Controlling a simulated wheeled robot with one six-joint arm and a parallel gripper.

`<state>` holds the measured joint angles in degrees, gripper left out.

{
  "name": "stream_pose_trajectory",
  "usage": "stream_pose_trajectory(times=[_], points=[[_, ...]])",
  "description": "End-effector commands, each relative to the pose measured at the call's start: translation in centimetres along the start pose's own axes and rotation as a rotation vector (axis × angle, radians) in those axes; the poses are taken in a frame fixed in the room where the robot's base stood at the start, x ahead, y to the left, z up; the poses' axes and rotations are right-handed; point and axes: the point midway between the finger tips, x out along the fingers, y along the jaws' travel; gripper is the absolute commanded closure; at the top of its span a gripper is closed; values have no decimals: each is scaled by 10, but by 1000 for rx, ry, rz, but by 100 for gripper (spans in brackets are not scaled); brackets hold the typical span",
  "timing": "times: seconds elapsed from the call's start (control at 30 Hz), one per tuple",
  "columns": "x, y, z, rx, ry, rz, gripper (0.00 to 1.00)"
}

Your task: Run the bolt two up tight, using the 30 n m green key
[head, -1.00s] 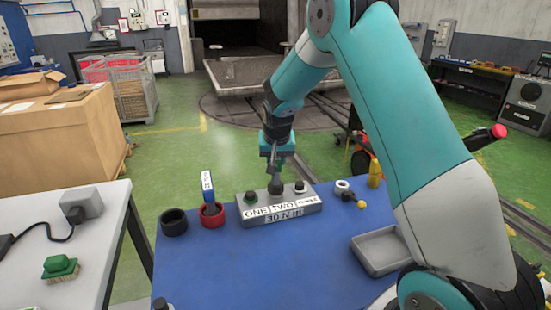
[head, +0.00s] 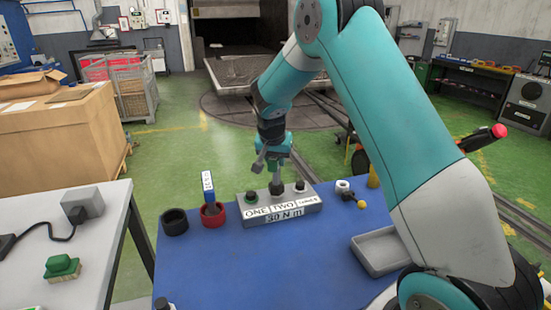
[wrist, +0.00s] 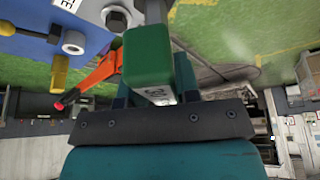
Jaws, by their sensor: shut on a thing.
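My gripper (head: 274,150) is shut on the green key, above the grey bolt block (head: 312,208) on the blue bench. In the wrist view the green key (wrist: 148,55) sits between the jaws; part of a marking shows, but I cannot read it surely. Its grey shaft points down at bolt two (head: 277,187), the middle bolt, behind the TWO label. The key's lower end appears to be on that bolt; the contact is too small to be certain. Bolt one (head: 251,196) and bolt three (head: 300,186) stand on either side. The block's front label reads 30 N m.
A blue key (head: 208,184) stands in a red cup (head: 213,219) left of the block. A black cup (head: 174,222) is beside it. A grey tray (head: 381,265), a white ring (head: 342,186) and a yellow item (head: 373,180) lie right.

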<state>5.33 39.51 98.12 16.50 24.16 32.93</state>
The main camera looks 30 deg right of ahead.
Motion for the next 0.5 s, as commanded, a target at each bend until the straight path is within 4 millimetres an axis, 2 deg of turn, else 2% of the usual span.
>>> stream_pose_trajectory(times=[0.13,0.3,0.5], points=[[0,0,0,9,-1,4,100],[0,-1,0,109,0,46,100],[0,-1,0,112,0,47,100]])
